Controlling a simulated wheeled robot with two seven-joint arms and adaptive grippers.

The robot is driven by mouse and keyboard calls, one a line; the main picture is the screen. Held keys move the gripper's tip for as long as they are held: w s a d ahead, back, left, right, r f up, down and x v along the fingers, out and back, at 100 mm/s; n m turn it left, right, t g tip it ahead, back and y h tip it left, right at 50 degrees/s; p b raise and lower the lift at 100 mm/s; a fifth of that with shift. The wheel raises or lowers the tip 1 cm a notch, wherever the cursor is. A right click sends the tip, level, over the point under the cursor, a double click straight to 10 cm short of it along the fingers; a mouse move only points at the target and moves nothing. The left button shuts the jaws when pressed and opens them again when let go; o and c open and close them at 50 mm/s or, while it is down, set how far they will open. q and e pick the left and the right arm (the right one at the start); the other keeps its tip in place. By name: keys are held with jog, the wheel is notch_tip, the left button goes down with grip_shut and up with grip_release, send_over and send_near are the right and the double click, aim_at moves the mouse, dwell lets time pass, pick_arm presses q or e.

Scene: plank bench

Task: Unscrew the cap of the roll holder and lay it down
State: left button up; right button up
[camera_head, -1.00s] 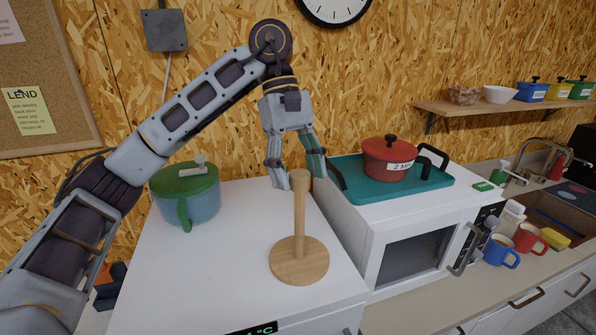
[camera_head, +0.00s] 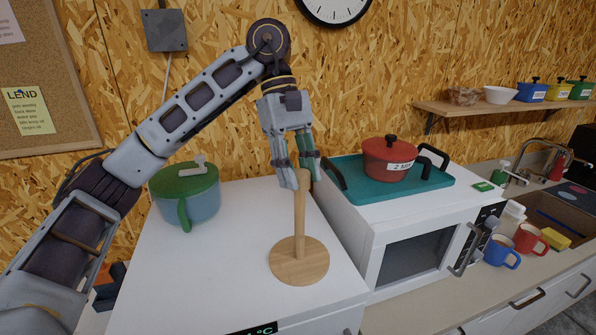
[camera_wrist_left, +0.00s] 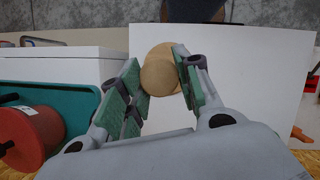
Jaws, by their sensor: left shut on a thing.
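The wooden roll holder stands upright on the white top, with a round base (camera_head: 299,262) and a post (camera_head: 300,215). My left gripper (camera_head: 300,178) is at the top of the post, pointing down, with its fingers shut on the cap. In the left wrist view the round wooden cap (camera_wrist_left: 160,77) sits between the green finger pads, and part of the base (camera_wrist_left: 155,52) shows behind it. The fingers hide most of the cap in the head view. The cap appears to be on the post. My right gripper is not in view.
A green-lidded pot (camera_head: 186,195) stands left of the holder. To the right, a teal tray (camera_head: 432,183) with a red pot (camera_head: 388,160) rests on the microwave (camera_head: 410,262). The white top (camera_head: 200,270) around the holder's base is clear.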

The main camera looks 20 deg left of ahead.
pick_arm(q)
jog(key=shift+n+t+h+b, duration=0.35)
jog(key=shift+n+b, duration=0.2)
jog(key=shift+n, duration=0.55)
jog(key=shift+s+f+n, duration=0.1)
jog(key=shift+n, duration=0.2)
jog(key=shift+n+t+b, duration=0.45)
jog(key=shift+n+b, duration=0.1)
jog(key=shift+n, duration=0.65)
